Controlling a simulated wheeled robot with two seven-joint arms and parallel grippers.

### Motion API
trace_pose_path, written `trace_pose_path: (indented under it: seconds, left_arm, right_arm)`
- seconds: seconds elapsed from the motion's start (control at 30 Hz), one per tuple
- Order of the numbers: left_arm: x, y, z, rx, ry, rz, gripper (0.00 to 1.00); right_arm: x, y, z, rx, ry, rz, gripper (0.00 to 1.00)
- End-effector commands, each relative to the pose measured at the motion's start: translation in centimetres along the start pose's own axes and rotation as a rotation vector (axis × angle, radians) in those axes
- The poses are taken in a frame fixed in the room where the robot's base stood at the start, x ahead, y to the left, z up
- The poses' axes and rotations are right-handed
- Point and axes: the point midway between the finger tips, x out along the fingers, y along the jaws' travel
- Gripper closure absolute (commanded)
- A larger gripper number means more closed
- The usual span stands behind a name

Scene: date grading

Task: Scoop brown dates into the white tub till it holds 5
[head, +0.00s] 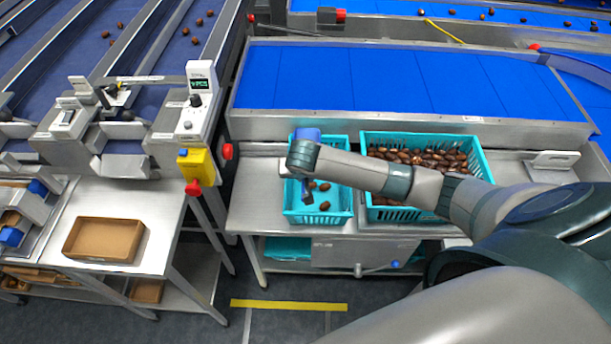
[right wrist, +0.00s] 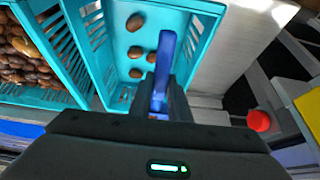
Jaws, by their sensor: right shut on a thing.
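My right gripper (head: 305,181) is above the left teal crate (head: 318,218), at its left side. In the right wrist view the gripper (right wrist: 160,108) is shut on a slim blue tool (right wrist: 166,62), seen nearly edge-on, which I take for the scoop. Several loose brown dates (head: 325,206) lie apart on this crate's pale floor; they also show in the right wrist view (right wrist: 135,22). The right teal crate (head: 480,163) holds many brown dates (head: 430,158), partly hidden by my right arm. I cannot make out a white tub. My left gripper is out of view.
The crates stand on a steel bench (head: 252,208) before a blue conveyor (head: 400,80). At left, a yellow box with red buttons (head: 196,167) stands near a brown tray (head: 104,239) on a steel table. A yellow floor line (head: 288,305) runs in front.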

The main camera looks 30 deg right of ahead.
Motion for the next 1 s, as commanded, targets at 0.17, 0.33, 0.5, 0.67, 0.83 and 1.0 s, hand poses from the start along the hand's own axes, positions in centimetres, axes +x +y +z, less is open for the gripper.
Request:
trace_pose_path:
  seconds: [0.17, 0.33, 0.5, 0.67, 0.83, 1.0]
  left_arm:
    - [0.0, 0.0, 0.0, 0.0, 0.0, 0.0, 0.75]
    - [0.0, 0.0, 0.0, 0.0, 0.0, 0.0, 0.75]
    - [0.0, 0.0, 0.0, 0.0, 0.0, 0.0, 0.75]
    - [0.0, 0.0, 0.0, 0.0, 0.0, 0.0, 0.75]
    - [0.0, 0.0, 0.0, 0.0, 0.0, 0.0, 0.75]
    - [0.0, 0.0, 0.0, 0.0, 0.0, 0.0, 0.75]
  right_arm:
    - [0.0, 0.0, -0.1, 0.0, 0.001, 0.0, 1.0]
    - [0.0, 0.0, -0.1, 0.001, 0.001, 0.0, 1.0]
    - [-0.2, -0.2, -0.2, 0.003, 0.001, 0.0, 1.0]
    - [-0.4, -0.4, -0.5, 0.008, 0.001, 0.002, 1.0]
    - [-0.8, -0.7, -1.0, 0.016, 0.001, 0.006, 1.0]
    - [-1.4, -1.1, -1.6, 0.026, 0.001, 0.011, 1.0]
